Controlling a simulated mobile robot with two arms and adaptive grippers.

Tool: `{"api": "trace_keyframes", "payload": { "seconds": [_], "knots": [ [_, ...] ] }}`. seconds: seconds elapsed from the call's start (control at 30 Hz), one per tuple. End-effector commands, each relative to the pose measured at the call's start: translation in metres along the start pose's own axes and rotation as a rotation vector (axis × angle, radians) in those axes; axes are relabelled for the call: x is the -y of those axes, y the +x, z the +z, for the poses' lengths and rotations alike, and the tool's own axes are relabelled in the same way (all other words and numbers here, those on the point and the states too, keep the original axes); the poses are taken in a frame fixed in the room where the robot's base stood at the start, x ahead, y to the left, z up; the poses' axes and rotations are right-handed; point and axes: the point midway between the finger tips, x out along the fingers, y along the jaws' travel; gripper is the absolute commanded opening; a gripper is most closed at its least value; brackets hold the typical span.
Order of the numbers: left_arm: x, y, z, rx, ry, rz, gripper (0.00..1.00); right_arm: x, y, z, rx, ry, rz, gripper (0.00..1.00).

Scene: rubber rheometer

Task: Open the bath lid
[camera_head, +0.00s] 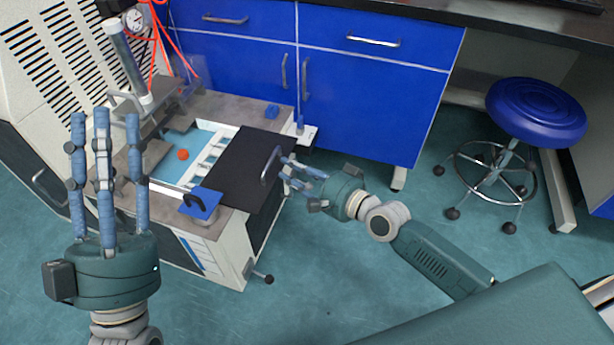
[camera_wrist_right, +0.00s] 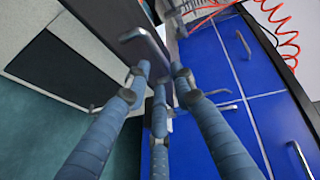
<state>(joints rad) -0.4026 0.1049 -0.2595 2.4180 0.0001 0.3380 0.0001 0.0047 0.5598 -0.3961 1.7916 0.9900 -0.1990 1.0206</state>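The bath (camera_head: 200,262) is a pale box with a grey top at the left. Its dark flat lid (camera_head: 240,165) lies over the right part, and the left part of the opening shows light blue inside. A metal handle (camera_head: 268,166) stands on the lid's right side; it also shows in the right wrist view (camera_wrist_right: 146,42). My right gripper (camera_head: 290,170) is at the handle with its fingers spread, open. Whether they touch the handle is unclear. My left gripper (camera_head: 105,118) is open and empty, fingers pointing up, in front of the bath's left side.
An orange ball (camera_head: 183,154) and a white rack (camera_head: 208,152) show in the bath opening. Blue cabinets (camera_head: 375,100) stand close behind. Red coiled tubing (camera_head: 160,40) hangs at the back left. A blue stool (camera_head: 536,110) stands at the right. The floor between is clear.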

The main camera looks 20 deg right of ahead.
Motion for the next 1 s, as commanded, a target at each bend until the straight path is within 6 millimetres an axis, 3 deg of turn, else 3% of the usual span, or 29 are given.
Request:
{"api": "trace_keyframes", "payload": {
  "seconds": [0.1, 0.33, 1.0],
  "knots": [
    [0.0, 0.0, 0.0, -0.001, 0.0, 0.0, 0.4, -0.002, -0.027, 0.0, 0.001, -0.003, 0.005, 0.24],
    [0.0, 0.0, 0.0, -0.001, 0.0, 0.0, 0.4, -0.001, -0.056, 0.0, 0.001, -0.001, 0.002, 0.24],
    [0.0, 0.0, 0.0, -0.001, 0.0, 0.0, 0.4, 0.004, -0.06, 0.003, -0.002, -0.018, -0.012, 0.24]
  ]
}}
